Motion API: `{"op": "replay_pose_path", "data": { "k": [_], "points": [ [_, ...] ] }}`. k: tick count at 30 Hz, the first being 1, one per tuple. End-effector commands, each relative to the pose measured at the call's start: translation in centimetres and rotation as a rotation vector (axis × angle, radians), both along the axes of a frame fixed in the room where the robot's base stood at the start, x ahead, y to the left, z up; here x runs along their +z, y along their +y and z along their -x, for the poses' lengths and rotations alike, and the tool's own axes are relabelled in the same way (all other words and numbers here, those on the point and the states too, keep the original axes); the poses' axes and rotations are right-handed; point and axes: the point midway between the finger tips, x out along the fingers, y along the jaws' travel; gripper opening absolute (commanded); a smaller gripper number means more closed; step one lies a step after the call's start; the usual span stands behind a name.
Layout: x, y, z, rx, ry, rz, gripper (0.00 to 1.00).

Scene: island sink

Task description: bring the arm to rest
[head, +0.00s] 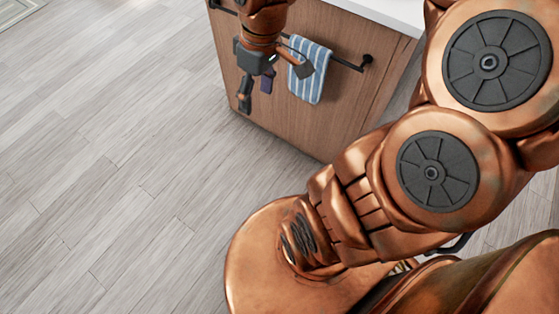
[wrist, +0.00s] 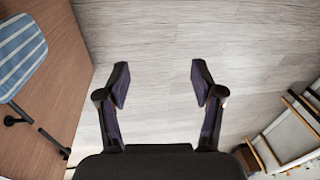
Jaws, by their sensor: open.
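My gripper (head: 268,86) hangs from my arm at the top middle of the head view, in front of the wooden side of the island. In the wrist view my gripper (wrist: 160,84) has its two dark purple fingers spread wide apart. Nothing is between them; only grey floor shows there. Large copper links of my arm fill the right of the head view and hide what lies behind them.
A blue-and-white striped towel (head: 311,72) hangs on a dark rail (head: 345,63) on the wooden island (head: 340,110), close to my gripper. The white countertop (head: 395,12) is above. The grey plank floor (head: 120,160) is clear at left. A rug corner (head: 18,10) shows far left.

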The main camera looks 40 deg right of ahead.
Motion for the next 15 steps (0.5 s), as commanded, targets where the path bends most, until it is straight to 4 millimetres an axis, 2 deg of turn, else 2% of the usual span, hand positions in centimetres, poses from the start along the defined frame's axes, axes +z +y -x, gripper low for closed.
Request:
{"op": "replay_pose_path", "data": {
  "k": [1,3,6,10,12,15],
  "points": [
    [-0.2,1.6,2.1,-0.018,0.036,0.028,0.67],
    [-0.7,3.1,5.0,-0.068,0.09,0.064,0.67],
    [-1.4,4.5,8.8,-0.152,0.149,0.111,0.67],
    [-2.2,5.1,12.4,-0.252,0.199,0.16,0.67],
    [-2.5,5.3,13.6,-0.29,0.217,0.175,0.67],
    [-2.7,5.5,14.5,-0.323,0.23,0.186,0.67]
  ]
}}
